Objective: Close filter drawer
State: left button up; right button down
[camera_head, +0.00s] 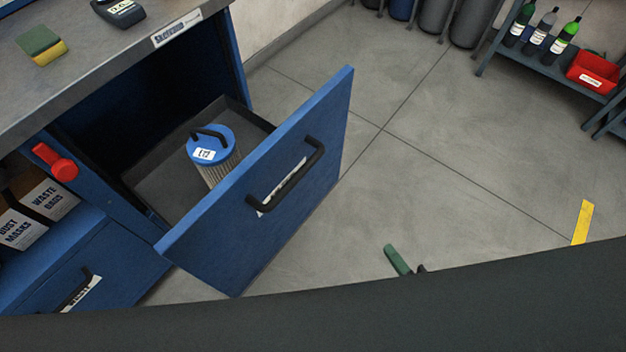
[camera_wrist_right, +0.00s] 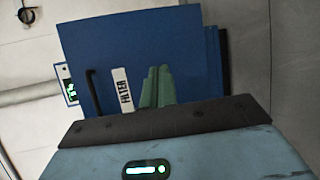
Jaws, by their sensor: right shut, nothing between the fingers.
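The filter drawer (camera_head: 262,192) stands pulled open from the blue cabinet, with a black bar handle (camera_head: 287,181) on its blue front. A pleated filter with a blue cap (camera_head: 212,147) sits inside it. In the right wrist view the drawer front (camera_wrist_right: 128,52) fills the upper middle, with its FILTER label (camera_wrist_right: 122,90) and handle (camera_wrist_right: 93,92) left of the fingers. My right gripper (camera_head: 396,259) is low, right of the drawer front and apart from it; most of it is hidden. Its green fingers (camera_wrist_right: 158,86) are together and empty, pointing toward the drawer front. My left gripper is not in view.
The worktop (camera_head: 95,68) above the drawer holds a sponge (camera_head: 41,46) and a dark device (camera_head: 118,12). A red knob (camera_head: 56,162) sticks out at the cabinet's left. A shelf with bottles (camera_head: 540,38) and a red bin (camera_head: 593,72) stands far right. The floor between is clear.

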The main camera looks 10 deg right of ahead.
pick_arm(q)
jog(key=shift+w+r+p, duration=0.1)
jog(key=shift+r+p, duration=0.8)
jog(key=shift+p, duration=0.1)
pick_arm(e)
jog(key=w+a+r+n+g+y, duration=0.1)
jog(key=w+a+r+n+y, duration=0.1)
jog(key=w+a+n+y, duration=0.2)
jog(key=w+a+r+n+y, duration=0.3)
jog(key=w+a+n, duration=0.7)
jog(key=n, duration=0.7)
jog(key=w+y, duration=0.1)
jog(key=w, duration=0.2)
jog(key=shift+w+a+n+g, duration=0.15)
jog(key=shift+a+n+g, duration=0.25)
